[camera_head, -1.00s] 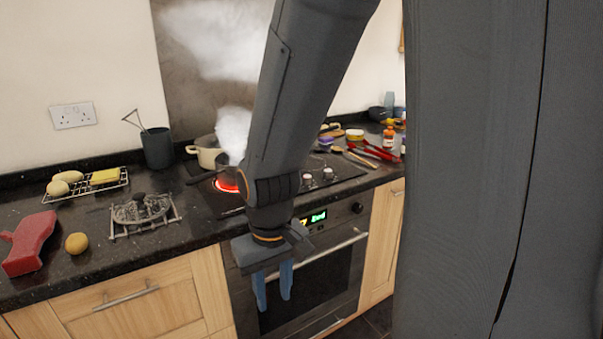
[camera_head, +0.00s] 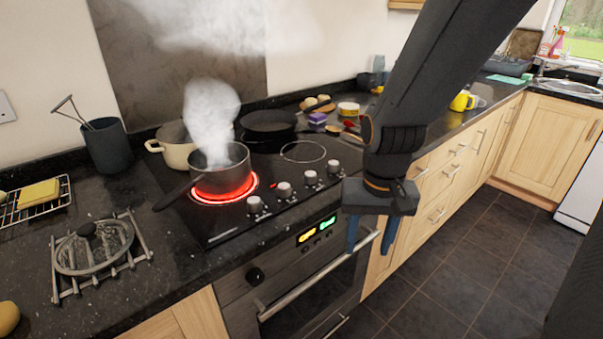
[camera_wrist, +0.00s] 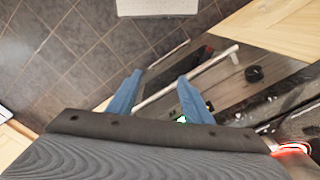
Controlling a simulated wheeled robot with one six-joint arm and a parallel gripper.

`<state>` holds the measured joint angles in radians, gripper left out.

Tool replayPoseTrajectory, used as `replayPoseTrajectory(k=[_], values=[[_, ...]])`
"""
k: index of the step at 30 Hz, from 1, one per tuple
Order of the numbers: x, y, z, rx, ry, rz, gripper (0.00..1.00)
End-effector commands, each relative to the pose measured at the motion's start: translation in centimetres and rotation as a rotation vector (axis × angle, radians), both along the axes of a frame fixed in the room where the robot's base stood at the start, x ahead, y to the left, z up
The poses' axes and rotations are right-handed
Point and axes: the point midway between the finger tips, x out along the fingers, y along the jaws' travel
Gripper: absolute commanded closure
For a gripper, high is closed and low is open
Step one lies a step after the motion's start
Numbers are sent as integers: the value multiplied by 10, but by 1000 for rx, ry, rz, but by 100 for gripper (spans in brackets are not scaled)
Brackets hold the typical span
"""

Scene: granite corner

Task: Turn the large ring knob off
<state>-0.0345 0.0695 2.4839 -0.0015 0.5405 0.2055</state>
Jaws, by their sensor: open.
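Several silver hob knobs stand in a slanting row on the black hob's right front: a nearest knob (camera_head: 254,204), a second (camera_head: 284,190), a third (camera_head: 310,178) and a farthest (camera_head: 333,167). I cannot tell which is the large ring knob. A front ring (camera_head: 208,201) glows red under a steaming dark saucepan (camera_head: 224,170). My gripper (camera_head: 370,254) is open and empty, its blue fingers pointing down, to the right of the knobs and in front of the oven, touching none. In the wrist view my gripper (camera_wrist: 160,75) is over the oven front and floor.
The oven handle (camera_head: 310,278) and a black oven knob (camera_head: 255,275) are below the hob. The saucepan's handle (camera_head: 172,199) juts left. A cream pot (camera_head: 174,146) and black frying pan (camera_head: 268,123) stand behind. Floor on the right is clear.

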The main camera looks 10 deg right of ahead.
Motion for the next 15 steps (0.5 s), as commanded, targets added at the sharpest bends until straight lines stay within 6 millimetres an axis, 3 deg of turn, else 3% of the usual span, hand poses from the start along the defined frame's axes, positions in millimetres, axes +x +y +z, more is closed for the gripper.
replayPoseTrajectory(k=[8,15], values=[[84,44,39,25,1,-569,54],[148,96,71,46,-2,-1097,54]])
